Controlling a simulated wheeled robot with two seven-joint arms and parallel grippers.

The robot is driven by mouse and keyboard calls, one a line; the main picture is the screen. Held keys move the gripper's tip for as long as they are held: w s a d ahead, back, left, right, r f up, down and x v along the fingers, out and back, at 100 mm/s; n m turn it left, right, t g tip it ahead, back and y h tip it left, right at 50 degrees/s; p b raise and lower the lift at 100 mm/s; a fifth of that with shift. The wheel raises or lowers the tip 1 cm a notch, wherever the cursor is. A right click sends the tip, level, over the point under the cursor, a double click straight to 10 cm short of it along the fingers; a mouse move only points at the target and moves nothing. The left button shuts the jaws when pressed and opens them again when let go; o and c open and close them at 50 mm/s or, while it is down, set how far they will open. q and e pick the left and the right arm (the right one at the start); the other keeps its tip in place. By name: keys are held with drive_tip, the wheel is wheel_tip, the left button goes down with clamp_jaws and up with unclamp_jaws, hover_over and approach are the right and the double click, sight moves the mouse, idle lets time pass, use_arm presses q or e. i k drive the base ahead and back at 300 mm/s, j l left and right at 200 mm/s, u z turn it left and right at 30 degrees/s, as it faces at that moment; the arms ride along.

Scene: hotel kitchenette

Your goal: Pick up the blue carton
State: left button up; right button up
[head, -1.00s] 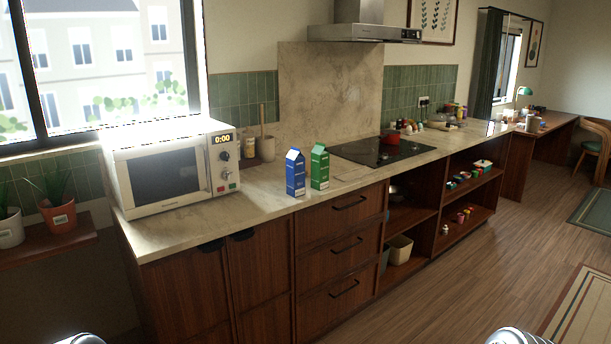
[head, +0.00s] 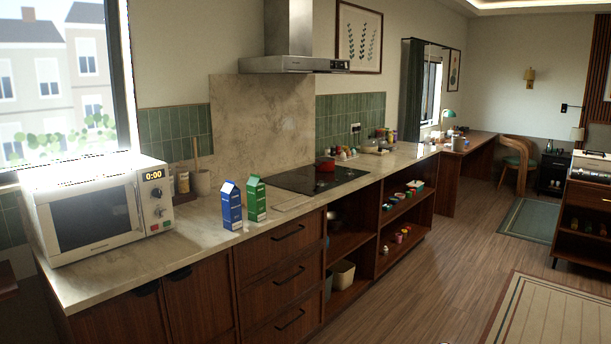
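The blue carton (head: 231,206) stands upright on the pale stone counter, near its front edge, in the head view. A green carton (head: 256,199) stands upright just to its right and slightly behind, very close to it. Neither of my grippers shows in the head view, so I cannot see whether they are open or shut. Nothing touches the blue carton from the front or the left.
A white microwave (head: 96,208) stands on the counter (head: 190,236) to the left. A utensil crock (head: 201,181) is behind the cartons. A cooktop with a red pot (head: 325,163) lies to the right. The wooden floor (head: 400,290) in front is clear.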

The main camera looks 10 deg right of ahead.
sight(230, 195)
drive_tip(key=i+l, duration=0.4)
drive_tip(key=l, duration=0.15)
drive_tip(key=i+l, duration=0.4)
drive_tip(key=l, duration=0.2)
drive_tip(key=i+l, duration=0.4)
drive_tip(key=l, duration=0.15)
drive_tip(key=i+l, duration=0.35)
drive_tip(key=l, duration=0.2)
drive_tip(key=i+l, duration=0.4)
drive_tip(key=l, duration=0.15)
